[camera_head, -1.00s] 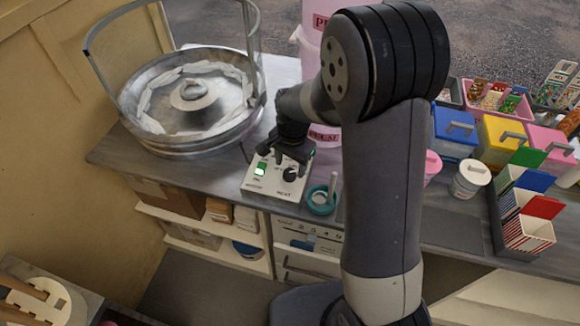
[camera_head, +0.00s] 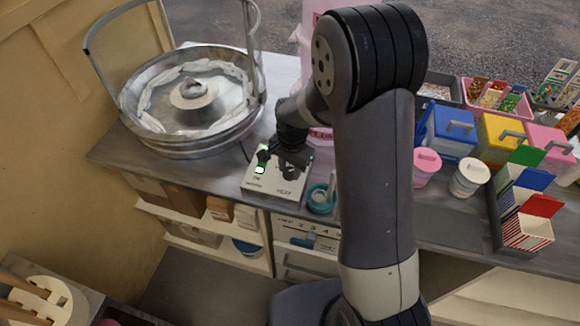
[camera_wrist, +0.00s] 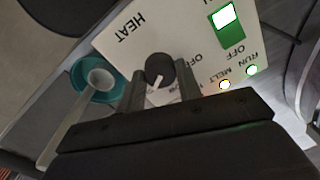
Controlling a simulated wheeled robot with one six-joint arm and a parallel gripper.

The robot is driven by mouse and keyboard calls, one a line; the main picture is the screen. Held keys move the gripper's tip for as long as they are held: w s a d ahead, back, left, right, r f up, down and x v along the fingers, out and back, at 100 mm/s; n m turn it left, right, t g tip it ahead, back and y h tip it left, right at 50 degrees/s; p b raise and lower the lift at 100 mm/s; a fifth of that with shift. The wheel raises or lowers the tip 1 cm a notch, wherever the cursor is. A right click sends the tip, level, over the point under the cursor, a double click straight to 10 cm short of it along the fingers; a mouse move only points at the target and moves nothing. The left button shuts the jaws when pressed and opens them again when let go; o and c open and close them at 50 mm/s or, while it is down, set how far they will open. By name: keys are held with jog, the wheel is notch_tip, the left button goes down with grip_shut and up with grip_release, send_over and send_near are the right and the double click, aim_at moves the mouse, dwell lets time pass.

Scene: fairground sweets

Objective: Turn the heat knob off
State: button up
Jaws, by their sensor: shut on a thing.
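The heat knob (camera_wrist: 160,70) is a dark round knob with a white pointer line, on a white control box (camera_head: 258,186). In the wrist view its pointer is aimed toward the gripper, and part of the print near it is covered. My gripper (camera_wrist: 160,85) is shut on the heat knob, one finger on each side. In the head view my gripper (camera_head: 290,166) is over the box and hides the knob. A green lit switch (camera_wrist: 227,16) is on the box, with lit RUN (camera_wrist: 252,70) and MELT (camera_wrist: 225,84) lamps.
A metal candyfloss bowl (camera_head: 150,140) stands left of the box. A teal ring-shaped holder (camera_head: 321,198) stands close on the box's right. Further right are a pink tub (camera_head: 426,168), a white tub (camera_head: 470,178) and coloured bins (camera_head: 455,130).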

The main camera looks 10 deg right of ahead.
jog(key=shift+c, duration=1.2)
jog(key=shift+n, duration=0.4)
jog(key=n+b, duration=0.2)
jog(key=n, duration=0.1)
jog(key=shift+f+n, duration=0.1)
jog(key=shift+n, duration=0.2)
jog(key=n+b, duration=0.1)
jog(key=n, duration=0.2)
jog(key=shift+w+n+b, duration=0.1)
jog(key=shift+n+b, duration=0.2)
jog(key=shift+b, duration=0.05)
jog(key=n+b, duration=0.1)
jog(key=n, duration=0.2)
jog(key=shift+n+g, duration=0.3)
jog(key=n+b, duration=0.1)
jog(key=n, duration=1.1)
jog(key=shift+b, duration=0.4)
jog(key=shift+n, duration=0.3)
